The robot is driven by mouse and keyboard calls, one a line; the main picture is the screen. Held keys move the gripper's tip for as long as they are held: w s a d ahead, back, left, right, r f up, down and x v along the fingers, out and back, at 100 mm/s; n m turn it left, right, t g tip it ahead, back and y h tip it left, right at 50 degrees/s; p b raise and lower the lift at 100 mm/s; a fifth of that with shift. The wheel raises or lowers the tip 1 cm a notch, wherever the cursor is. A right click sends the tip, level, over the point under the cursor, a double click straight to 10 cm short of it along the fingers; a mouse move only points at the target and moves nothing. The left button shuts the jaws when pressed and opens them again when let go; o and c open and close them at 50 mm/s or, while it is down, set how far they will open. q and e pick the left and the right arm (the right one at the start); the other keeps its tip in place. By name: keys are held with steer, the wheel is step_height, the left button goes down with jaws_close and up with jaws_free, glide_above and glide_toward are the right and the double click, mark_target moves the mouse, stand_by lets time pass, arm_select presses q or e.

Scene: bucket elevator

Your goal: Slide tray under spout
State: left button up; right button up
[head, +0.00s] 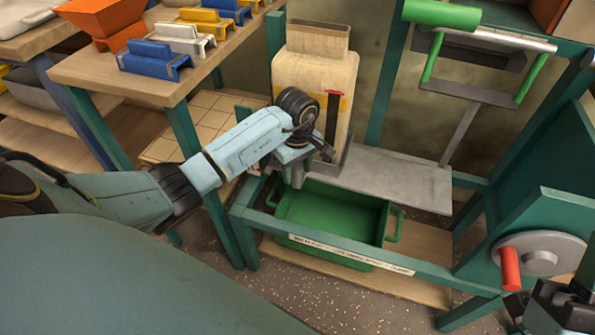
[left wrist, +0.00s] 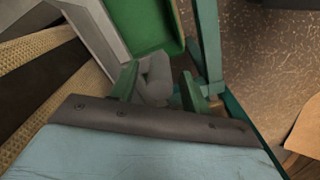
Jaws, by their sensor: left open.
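The green tray (head: 322,212) sits low inside the teal frame, above a wooden board. Its right handle (head: 396,225) is visible; its left end is partly hidden by my left arm. My left gripper (head: 297,178) points down over the tray's left back part, open; I cannot tell whether it touches the tray. In the left wrist view, the tray (left wrist: 143,22) lies just beyond the fingers. No spout can be made out clearly; a grey metal plate (head: 395,176) lies behind the tray. My right gripper (head: 545,308) is partly visible at the lower right corner.
A labelled teal rail (head: 350,254) crosses in front of the tray. A red-handled crank (head: 511,270) is at right. A wooden table (head: 85,72) holds coloured parts.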

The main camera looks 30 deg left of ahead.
arm_select(q)
steer(key=shift+c, duration=0.5)
jaws_close()
steer(key=shift+d, duration=0.1)
